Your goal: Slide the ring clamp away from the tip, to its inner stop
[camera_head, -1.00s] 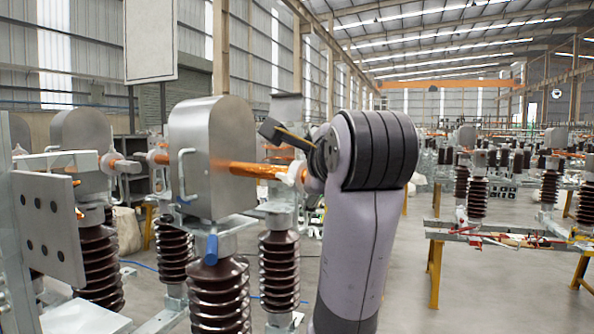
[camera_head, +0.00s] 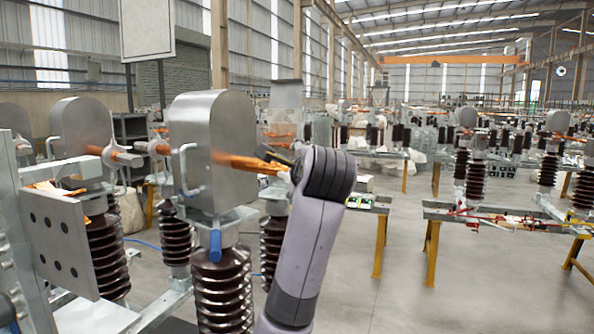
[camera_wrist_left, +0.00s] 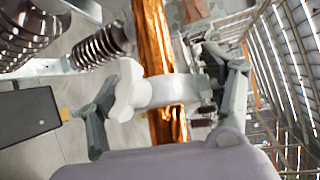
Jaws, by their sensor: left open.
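The copper rod (camera_head: 243,162) sticks out to the right from the grey metal housing (camera_head: 212,150). In the left wrist view the rod (camera_wrist_left: 154,38) runs top to bottom. The white ring clamp (camera_wrist_left: 170,91) sits around it, with a lobed knob (camera_wrist_left: 128,90) on its left side. My left gripper (camera_wrist_left: 165,100) is open, one finger left of the knob and one at the ring's right side. I cannot tell whether the right finger touches the ring. In the head view my left gripper (camera_head: 281,160) is at the rod's outer end, mostly hidden by my wrist. My right gripper is not in view.
Brown ribbed insulators (camera_head: 222,290) stand under the housing. A grey plate with holes (camera_head: 58,240) is at the left front. A second housing (camera_head: 83,130) stands behind. Metal frames on yellow legs (camera_head: 432,240) are at the right, with open floor before them.

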